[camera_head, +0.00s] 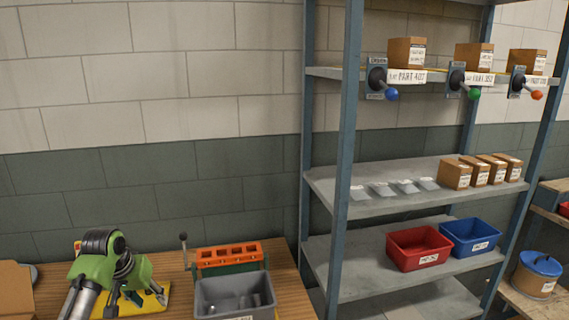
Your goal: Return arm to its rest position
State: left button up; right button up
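My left gripper (125,296) is dark and points down over the front of this machine. Its fingertips are small and blend with the dark parts behind, so I cannot tell whether it is open or shut, or whether it touches the machine. I see nothing clearly held in it. My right gripper is not in view.
A grey bin (235,298) and an orange rack (228,254) stand right of the machine on the wooden bench (178,270). A blue-framed shelf (347,150) holds boxes, levers, a red bin (418,248) and a blue bin (470,236). A cardboard box (15,290) is at far left.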

pick_arm(q)
jog(key=s+d+f+m, duration=0.1)
jog(key=s+d+f, duration=0.5)
jog(key=s, duration=0.4)
jog(key=s+d+f+m, duration=0.2)
jog(key=s+d+f, duration=0.3)
jog(key=s+f, duration=0.35)
jog(key=s+d+r, duration=0.1)
jog(key=s+d, duration=0.1)
jog(key=s, duration=0.8)
jog(key=s+d+r, duration=0.2)
jog(key=s, duration=0.8)
notch_tip(320, 180, down, 32)
jog(key=s+g+b, duration=0.2)
jog(key=s+b, duration=0.1)
jog(key=b, duration=0.2)
jog(key=s+a+f+g+b, duration=0.1)
jog(key=s+a+f+b, duration=0.2)
jog(key=s+f, duration=1.3)
notch_tip(320, 180, down, 4)
jog(key=shift+s+f+m+b, duration=0.1)
jog(key=shift+s+m+b, duration=0.2)
jog(key=shift+b, duration=0.3)
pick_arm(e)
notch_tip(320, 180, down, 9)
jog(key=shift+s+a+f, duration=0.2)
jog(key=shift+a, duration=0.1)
